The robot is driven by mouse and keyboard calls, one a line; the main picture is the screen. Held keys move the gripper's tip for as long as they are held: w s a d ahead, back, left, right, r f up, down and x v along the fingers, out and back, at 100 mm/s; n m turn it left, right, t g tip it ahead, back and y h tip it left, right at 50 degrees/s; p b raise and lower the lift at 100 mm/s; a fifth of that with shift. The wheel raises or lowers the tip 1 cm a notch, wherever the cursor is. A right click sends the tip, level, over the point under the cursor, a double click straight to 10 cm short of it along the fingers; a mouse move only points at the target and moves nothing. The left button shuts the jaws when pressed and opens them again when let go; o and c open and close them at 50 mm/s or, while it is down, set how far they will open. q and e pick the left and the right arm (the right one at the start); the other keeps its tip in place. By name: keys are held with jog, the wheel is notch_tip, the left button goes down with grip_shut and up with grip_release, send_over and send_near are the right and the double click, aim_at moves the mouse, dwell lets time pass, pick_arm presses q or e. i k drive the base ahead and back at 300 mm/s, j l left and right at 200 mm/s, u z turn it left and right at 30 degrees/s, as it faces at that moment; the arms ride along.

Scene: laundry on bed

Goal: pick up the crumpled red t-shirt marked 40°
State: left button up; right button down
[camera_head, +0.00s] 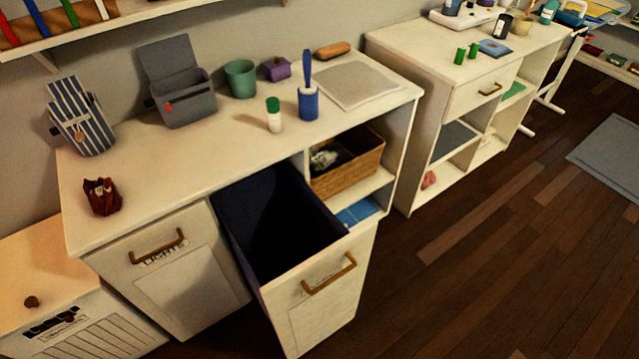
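A small crumpled dark red cloth (102,197) lies on the left front part of the white counter (180,180). It has pale marks on top that are too small to read, so I cannot tell whether they say 40°. Nothing touches it or covers it. Neither my left nor my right gripper is in view.
Below the counter, a tilt-out bin (275,225) stands open with a dark inside; the bin beside it (165,270) is shut. A striped bag (80,118), grey box (185,100), green pot (240,78) and blue brush holder (308,100) stand behind. The counter's middle is clear.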

aim_at(103, 197)
jog(key=k+j+z, duration=0.35)
jog(key=j+u, duration=0.15)
jog(key=u, duration=1.25)
jog(key=i+j, duration=0.1)
jog(key=j, duration=0.15)
